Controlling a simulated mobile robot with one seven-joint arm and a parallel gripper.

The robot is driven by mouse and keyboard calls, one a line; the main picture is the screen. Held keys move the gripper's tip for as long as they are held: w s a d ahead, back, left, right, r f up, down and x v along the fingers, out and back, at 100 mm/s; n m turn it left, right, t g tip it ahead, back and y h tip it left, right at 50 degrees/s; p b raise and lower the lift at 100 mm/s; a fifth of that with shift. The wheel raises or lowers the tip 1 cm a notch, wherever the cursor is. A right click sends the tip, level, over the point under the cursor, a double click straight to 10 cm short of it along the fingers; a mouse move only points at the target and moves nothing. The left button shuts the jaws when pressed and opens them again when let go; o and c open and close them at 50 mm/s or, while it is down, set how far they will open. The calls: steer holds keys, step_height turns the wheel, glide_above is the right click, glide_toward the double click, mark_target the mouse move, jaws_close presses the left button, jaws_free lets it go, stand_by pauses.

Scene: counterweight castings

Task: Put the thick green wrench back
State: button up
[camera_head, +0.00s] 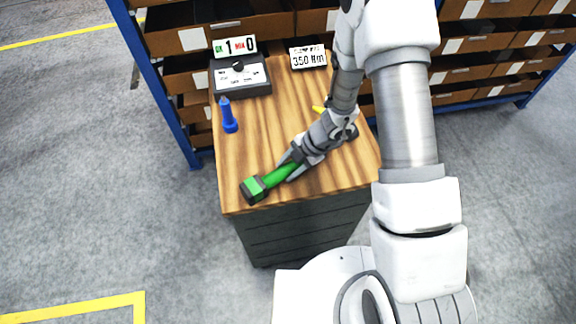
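The thick green wrench (275,177) is over the front part of the wooden bench top (240,150). Its green-and-black end (254,189) points to the front left, near the front edge. My gripper (290,168) reaches in from the upper right, with one finger on each side of the green handle. I cannot tell whether the fingers press on it, or whether the wrench rests on the wood or is slightly raised. A dark piece (351,132) shows beyond my gripper, possibly the wrench's other end. My gripper and arm hide the middle.
A yellow item (319,109) is partly hidden by my arm. Shelves with bins (195,38) stand behind.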

steer(key=o, duration=0.3)
steer(key=shift+o, duration=0.2)
steer(key=s+d+r+n+t+p, duration=0.1)
steer(key=s+d+r+n, duration=0.15)
steer(key=r+n, duration=0.6)
steer(key=s+d+r+n+h, duration=0.1)
steer(key=d+r+n, duration=0.2)
steer(key=r+n, duration=0.55)
steer(key=s+d+r+n+t+p, duration=0.1)
steer(key=d+r+n, duration=0.3)
steer(key=r, duration=0.8)
steer(key=s+d+r+n+t+h, duration=0.2)
steer(key=s+r+n, duration=0.3)
steer(key=n, duration=0.7)
steer(key=s+d+r+n+t+h, duration=0.1)
steer(key=s+d+r+n, duration=0.4)
steer(key=n, duration=0.7)
steer(key=shift+r+n+t+h, duration=0.3)
steer(key=shift+r+t+h, duration=0.15)
steer(key=shift+h, duration=0.45)
